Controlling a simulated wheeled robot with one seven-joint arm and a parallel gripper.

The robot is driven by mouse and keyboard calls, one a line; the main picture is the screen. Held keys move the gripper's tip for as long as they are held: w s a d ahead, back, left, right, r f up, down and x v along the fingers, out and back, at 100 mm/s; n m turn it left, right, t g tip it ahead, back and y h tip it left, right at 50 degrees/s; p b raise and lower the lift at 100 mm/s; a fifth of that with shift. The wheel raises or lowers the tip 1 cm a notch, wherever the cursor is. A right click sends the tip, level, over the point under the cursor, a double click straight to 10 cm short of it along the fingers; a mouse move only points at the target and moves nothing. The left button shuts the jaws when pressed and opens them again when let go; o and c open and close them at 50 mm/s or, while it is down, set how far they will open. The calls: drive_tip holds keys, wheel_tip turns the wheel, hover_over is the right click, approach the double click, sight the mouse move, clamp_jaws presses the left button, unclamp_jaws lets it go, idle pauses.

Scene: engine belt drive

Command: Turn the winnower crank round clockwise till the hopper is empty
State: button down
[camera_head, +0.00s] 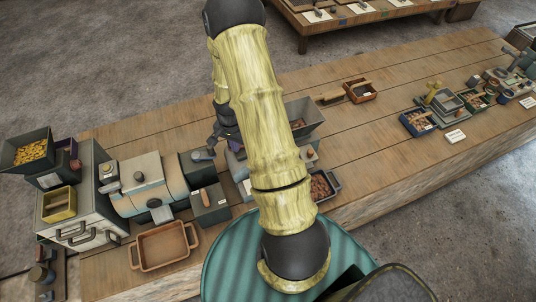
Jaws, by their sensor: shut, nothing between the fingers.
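A grey, flared hopper (304,113) shows just right of my arm, on what looks like the winnower (236,164). My arm covers the middle of this machine, and a pale blue-grey part shows on the left. I cannot make out its crank or the hopper's contents clearly. My gripper (217,143) is dark and small, left of my arm, pointing down near the machine's left side. It looks shut with nothing in it; I cannot tell whether it touches anything. A dark tray (334,181) with brown bits sits at the machine's front right.
A rounded machine (142,183) and a grey cabinet (75,205) stand at left. An empty brown tray (163,246) lies in front. A small wooden box (360,91) is behind right. Several small containers crowd the right end. The bench (395,137) is clear between.

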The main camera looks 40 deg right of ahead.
drive_tip(key=w, duration=0.4)
drive_tip(key=shift+w+d+p, duration=0.1)
drive_tip(key=shift+d+p, duration=0.1)
drive_tip(key=shift+p, duration=0.1)
drive_tip(key=w+d, duration=0.1)
drive_tip(key=d, duration=0.1)
drive_tip(key=w+d+p, duration=0.1)
drive_tip(key=w+d, duration=0.1)
drive_tip(key=d, duration=0.1)
drive_tip(key=s+d, duration=0.1)
drive_tip(key=d, duration=0.2)
drive_tip(key=shift+s+d, duration=0.25)
drive_tip(key=shift+d, duration=0.05)
drive_tip(key=s, duration=0.1)
drive_tip(key=s+d, duration=0.1)
drive_tip(key=s, duration=0.2)
drive_tip(key=shift+s+d, duration=0.3)
drive_tip(key=shift+d, duration=0.1)
drive_tip(key=shift+w+r+p, duration=0.15)
drive_tip(key=shift+r+p, duration=0.4)
drive_tip(key=shift+r, duration=0.35)
wheel_tip(320, 180, up, 6)
drive_tip(key=p, duration=0.3)
drive_tip(key=shift+p, duration=0.35)
drive_tip(key=shift+r, duration=0.1)
